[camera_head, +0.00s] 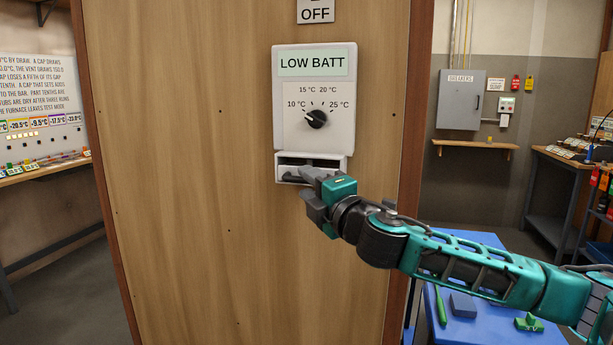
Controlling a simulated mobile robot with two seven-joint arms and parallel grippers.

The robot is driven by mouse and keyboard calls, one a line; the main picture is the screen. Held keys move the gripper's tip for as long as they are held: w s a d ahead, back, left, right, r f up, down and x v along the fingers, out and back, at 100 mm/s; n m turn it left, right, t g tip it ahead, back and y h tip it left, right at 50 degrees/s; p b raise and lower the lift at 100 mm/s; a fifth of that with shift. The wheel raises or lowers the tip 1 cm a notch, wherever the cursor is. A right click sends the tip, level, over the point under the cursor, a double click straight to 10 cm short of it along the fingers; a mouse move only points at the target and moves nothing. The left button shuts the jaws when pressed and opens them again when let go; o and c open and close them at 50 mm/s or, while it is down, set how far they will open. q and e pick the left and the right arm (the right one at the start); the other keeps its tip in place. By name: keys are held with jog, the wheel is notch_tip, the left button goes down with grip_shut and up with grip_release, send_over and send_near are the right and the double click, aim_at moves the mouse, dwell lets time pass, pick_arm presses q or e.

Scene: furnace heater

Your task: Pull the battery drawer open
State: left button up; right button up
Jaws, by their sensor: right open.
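A white thermostat (285,128) with a "LOW BATT" display and a black dial is mounted on the wooden panel. The battery drawer (282,178) is at its lower end; a dark gap shows along its top, and a dark handle bar (291,179) crosses its front. My right gripper (307,183) is at the right part of the drawer front, with its fingers pointing at the handle. It is open. Its fingers hide part of the handle, and I cannot tell whether they touch it. My left gripper is not in view.
A blue table (470,327) with a green tool (441,306), a grey block (462,304) and a green part (528,322) stands below my right arm. A grey breaker box (461,99) hangs on the back wall.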

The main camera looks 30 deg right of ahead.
jog(key=shift+w+r, duration=0.1)
jog(key=shift+w, duration=0.65)
grip_shut()
